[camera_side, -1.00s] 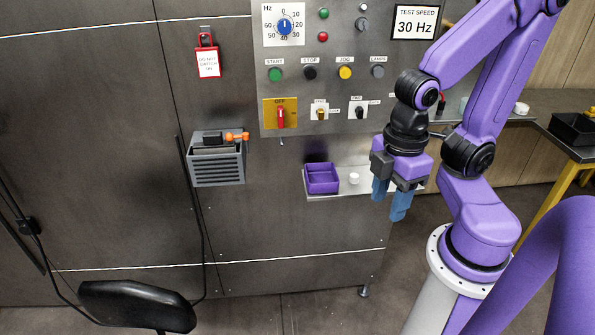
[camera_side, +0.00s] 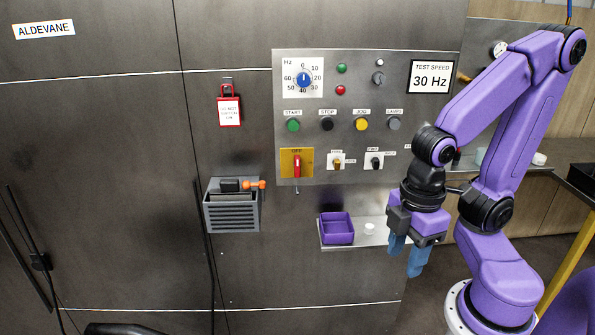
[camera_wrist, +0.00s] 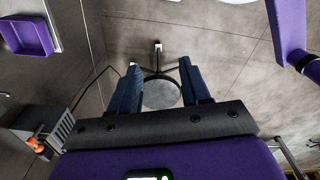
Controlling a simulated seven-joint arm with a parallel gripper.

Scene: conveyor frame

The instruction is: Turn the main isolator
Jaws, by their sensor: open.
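The main isolator is most likely the red handle (camera_side: 297,166) on a yellow plate (camera_side: 287,171) at the lower left of the control panel. The handle stands upright, below the word OFF. My gripper (camera_side: 406,257) hangs with its blue fingers pointing down, to the lower right of the isolator and well apart from it, near the right end of a small shelf. It is open and empty. The wrist view shows the two spread fingers (camera_wrist: 160,82) with only the floor and a round stool seat (camera_wrist: 162,93) beyond them. The isolator does not show there.
A shelf (camera_side: 330,248) below the panel bears a purple tray (camera_side: 337,229) and a small white cup-like thing (camera_side: 369,229). A grey holder (camera_side: 231,212) with an orange-ended tool (camera_side: 254,185) and a red-edged tag (camera_side: 229,111) are on the cabinet at left. Small switches (camera_side: 337,162) sit right of the isolator.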

